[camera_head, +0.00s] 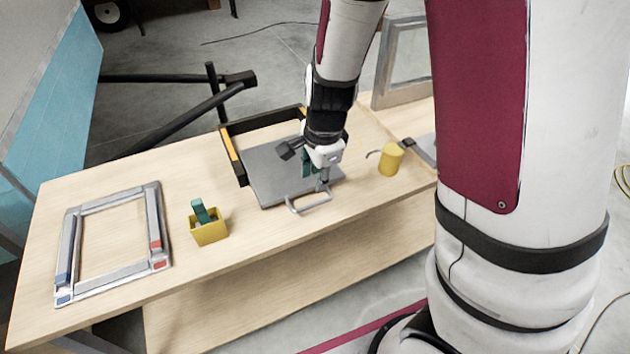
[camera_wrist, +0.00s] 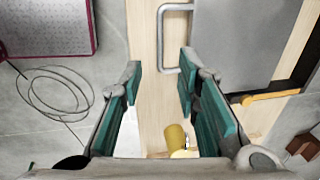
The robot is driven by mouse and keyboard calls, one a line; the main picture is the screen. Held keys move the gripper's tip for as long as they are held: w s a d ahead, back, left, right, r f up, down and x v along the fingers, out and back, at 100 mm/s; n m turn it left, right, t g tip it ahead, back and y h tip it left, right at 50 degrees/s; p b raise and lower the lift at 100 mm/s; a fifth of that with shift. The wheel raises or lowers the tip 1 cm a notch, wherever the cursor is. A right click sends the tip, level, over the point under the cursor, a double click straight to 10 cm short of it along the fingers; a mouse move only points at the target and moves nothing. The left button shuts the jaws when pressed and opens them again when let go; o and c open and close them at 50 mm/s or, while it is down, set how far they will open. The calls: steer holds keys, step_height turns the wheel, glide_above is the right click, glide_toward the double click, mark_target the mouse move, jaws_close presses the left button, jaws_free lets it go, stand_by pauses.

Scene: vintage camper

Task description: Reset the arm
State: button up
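My gripper (camera_head: 322,178) hangs pointing down over the front part of a grey flat panel, close to the panel's metal handle. In the wrist view, the two teal-padded fingers of my gripper (camera_wrist: 158,85) stand apart with nothing held between them. The grey panel (camera_head: 268,168) lies on the wooden bench, with its bar handle (camera_head: 312,204) at the front edge; the handle also shows beyond the fingers in the wrist view (camera_wrist: 162,38). I cannot tell the exact height of the fingertips above the bench. My arm partly hides the panel.
The wooden bench (camera_head: 120,290) holds a yellow cup (camera_head: 391,160) right of my gripper, a yellow box (camera_head: 208,232) with a teal item, and a grey frame (camera_head: 75,240) at left. A black-and-yellow rail (camera_head: 232,155) borders the panel. A window-like frame (camera_head: 405,60) stands behind.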

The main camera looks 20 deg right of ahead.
steer(key=shift+r, duration=0.1)
stand_by(0.4)
steer(key=s+a+r+n+t+y, duration=0.1)
steer(key=s+r+n, duration=0.25)
steer(key=r, duration=0.35)
steer(key=s+r+n+t, duration=0.1)
steer(key=s+r+n, duration=0.1)
steer(key=r+n, duration=0.35)
steer(key=s+d+r+n+t+h, duration=0.1)
steer(key=s+r+n, duration=0.7)
steer(key=s+r, duration=0.2)
steer(key=shift+s+d+r, duration=0.25)
steer(key=shift+s+d, duration=0.15)
steer(key=shift+s, duration=0.85)
